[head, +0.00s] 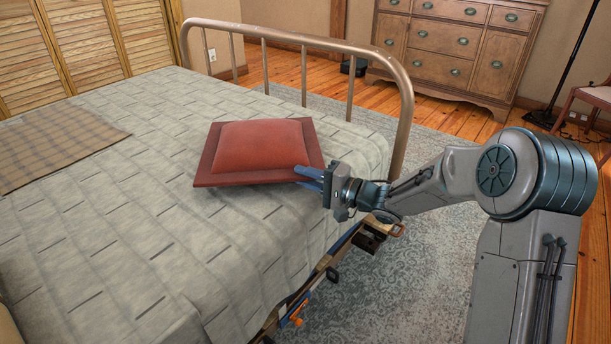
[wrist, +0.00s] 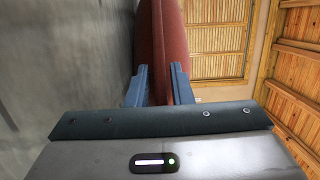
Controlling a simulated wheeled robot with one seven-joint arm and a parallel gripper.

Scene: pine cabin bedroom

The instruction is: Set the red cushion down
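The red cushion (head: 260,147), square with a raised middle and a flat border, lies level over the foot end of the bed (head: 150,215). My gripper (head: 308,178) is at the cushion's near right corner, reaching in from the right. In the wrist view, the two blue fingers (wrist: 157,85) stand on either side of the cushion's edge (wrist: 163,50) and close on it. The grey bedcover fills the left of that view. I cannot tell whether the cushion's underside touches the cover.
A metal bed rail (head: 350,62) rises behind and right of the cushion. A brown plaid blanket (head: 50,150) lies at the left of the bed. The cover between blanket and cushion is clear. A wooden dresser (head: 450,45) stands at the back, beyond a grey rug (head: 425,270).

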